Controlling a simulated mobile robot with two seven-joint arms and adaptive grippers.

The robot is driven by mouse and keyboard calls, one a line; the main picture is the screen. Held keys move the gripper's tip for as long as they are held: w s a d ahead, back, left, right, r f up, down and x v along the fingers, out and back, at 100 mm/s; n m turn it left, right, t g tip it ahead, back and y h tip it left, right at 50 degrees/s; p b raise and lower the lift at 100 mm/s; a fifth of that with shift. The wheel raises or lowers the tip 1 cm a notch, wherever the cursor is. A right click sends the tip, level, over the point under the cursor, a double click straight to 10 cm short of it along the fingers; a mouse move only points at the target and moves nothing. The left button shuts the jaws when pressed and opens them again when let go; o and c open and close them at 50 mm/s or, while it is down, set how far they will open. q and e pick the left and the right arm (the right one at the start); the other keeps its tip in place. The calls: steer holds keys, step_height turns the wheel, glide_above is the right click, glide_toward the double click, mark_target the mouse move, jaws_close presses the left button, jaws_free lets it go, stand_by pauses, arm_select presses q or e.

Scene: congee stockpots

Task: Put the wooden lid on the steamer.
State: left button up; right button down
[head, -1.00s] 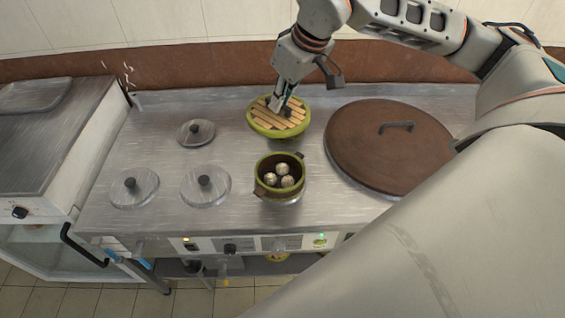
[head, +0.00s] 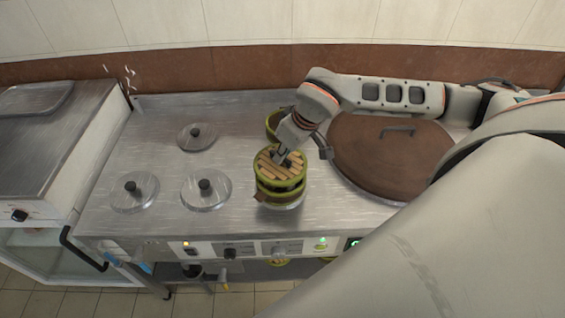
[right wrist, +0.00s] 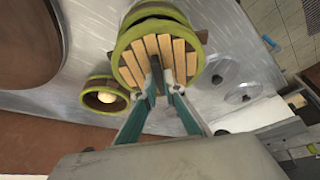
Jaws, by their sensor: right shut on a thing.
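The wooden lid (head: 268,173) is round, with pale slats and a green rim. My right gripper (head: 283,157) is shut on its middle and holds it over the steamer (head: 288,198). In the right wrist view the gripper (right wrist: 158,78) grips the lid (right wrist: 133,66), with the steamer's green rim (right wrist: 148,10) showing just past the lid's edge. The lid hides the steamer's opening and the dumplings inside. I cannot tell whether lid and steamer touch. My left gripper is not in view.
Another green-rimmed basket (head: 271,120) stands behind, partly hidden by my right arm; a pale ball shows in it in the right wrist view (right wrist: 104,97). A large brown lid (head: 375,160) lies to the right. Metal lids (head: 205,190) are on the left.

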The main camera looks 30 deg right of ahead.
mark_target(285, 159)
steer(key=shift+f, duration=1.8)
steer(key=shift+f, duration=0.2)
steer(key=c, duration=2.1)
jaws_free()
steer(key=shift+c, duration=0.2)
steer(key=shift+r, duration=0.1)
